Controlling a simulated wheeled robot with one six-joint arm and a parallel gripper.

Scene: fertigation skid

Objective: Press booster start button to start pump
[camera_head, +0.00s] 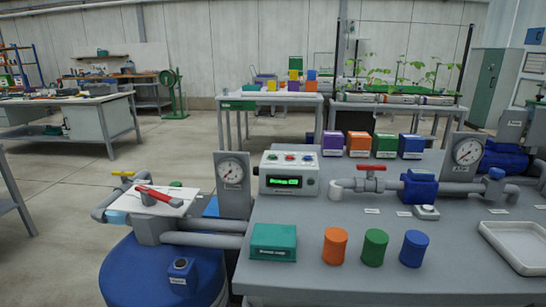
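A white control box (289,175) stands on the grey bench, with small green, red and blue-grey buttons (290,157) on top and a lit green display (285,182) too small to read surely. A small grey box with a round pale button (427,211) sits on the bench in front of the blue pump body (418,186). I cannot tell which one is the booster start button. My gripper is not in view.
A white tray (518,244) is at right. Open floor lies left.

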